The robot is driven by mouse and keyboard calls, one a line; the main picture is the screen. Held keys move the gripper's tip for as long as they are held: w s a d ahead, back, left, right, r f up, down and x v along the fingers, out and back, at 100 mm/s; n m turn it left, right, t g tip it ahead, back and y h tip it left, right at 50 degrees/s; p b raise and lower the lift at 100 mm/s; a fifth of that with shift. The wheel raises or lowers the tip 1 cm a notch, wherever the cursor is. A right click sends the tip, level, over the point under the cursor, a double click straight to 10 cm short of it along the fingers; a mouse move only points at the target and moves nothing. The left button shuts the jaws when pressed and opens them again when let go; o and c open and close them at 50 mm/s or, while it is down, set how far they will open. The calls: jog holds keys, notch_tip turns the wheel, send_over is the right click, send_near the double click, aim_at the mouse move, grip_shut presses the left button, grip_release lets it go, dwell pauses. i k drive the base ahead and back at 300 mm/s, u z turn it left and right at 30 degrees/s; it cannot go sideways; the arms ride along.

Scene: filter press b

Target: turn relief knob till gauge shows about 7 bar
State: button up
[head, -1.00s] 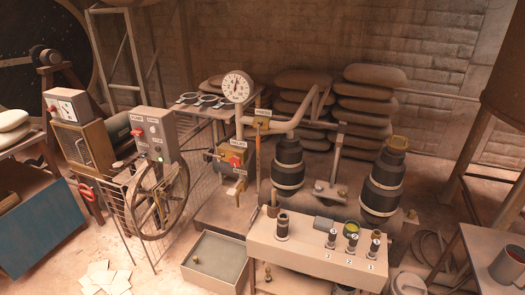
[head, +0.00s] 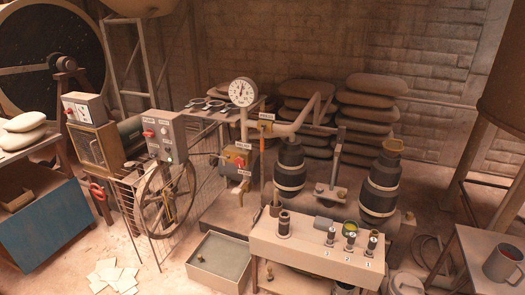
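The round white gauge (head: 242,92) stands on a pipe near the middle of the head view. Its needle looks close to upright, but the scale is too small to read. Nothing is touching the knob or the gauge. My gripper is not in view.
A grey control box (head: 165,135) with a red knob and a large spoked handwheel (head: 167,195) stand left of the valve. An open grey tray (head: 218,262) lies on the floor below. A pale bench (head: 318,254) with small fittings stands at front right.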

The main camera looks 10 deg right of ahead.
aim_at(240, 162)
jog(key=u, duration=0.1)
jog(key=i, duration=0.95)
jog(key=z, duration=0.05)
